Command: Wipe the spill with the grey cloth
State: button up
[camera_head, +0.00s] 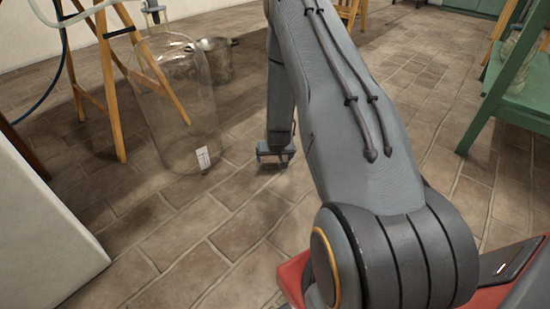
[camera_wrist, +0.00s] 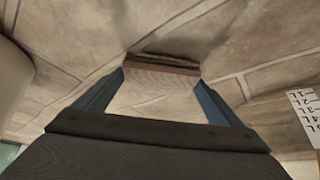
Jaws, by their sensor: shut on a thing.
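My gripper (camera_head: 275,153) reaches down close to the tiled floor, just right of a large glass jar. In the wrist view my gripper (camera_wrist: 162,76) has its two blue fingers shut on a folded brownish-grey piece, which looks like the grey cloth (camera_wrist: 160,62). The cloth hangs between the fingertips, low over the floor tiles; I cannot tell if it touches them. In the head view the cloth is too small to make out clearly. No spill stands out clearly in either view; a dark patch under the gripper may be shadow.
The clear glass jar (camera_head: 178,105) with a white label stands close left of the gripper; its marked label shows in the wrist view (camera_wrist: 306,115). A metal pot (camera_head: 217,60) and wooden stand (camera_head: 110,85) are behind. A green table (camera_head: 487,105) is at right, a white block (camera_head: 45,225) at left.

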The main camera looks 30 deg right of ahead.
jog(key=shift+f+b, duration=0.3)
jog(key=shift+f, duration=0.7)
jog(key=shift+w+d+r, duration=0.1)
jog(key=shift+w+d, duration=0.15)
jog(key=shift+d, duration=0.35)
jog(key=shift+w+d, duration=0.2)
jog(key=shift+d, duration=0.45)
jog(key=shift+w+d+r, duration=0.1)
jog(key=shift+w+d, duration=0.15)
jog(key=shift+d, duration=0.35)
jog(key=shift+f, duration=0.2)
jog(key=shift+s, duration=0.1)
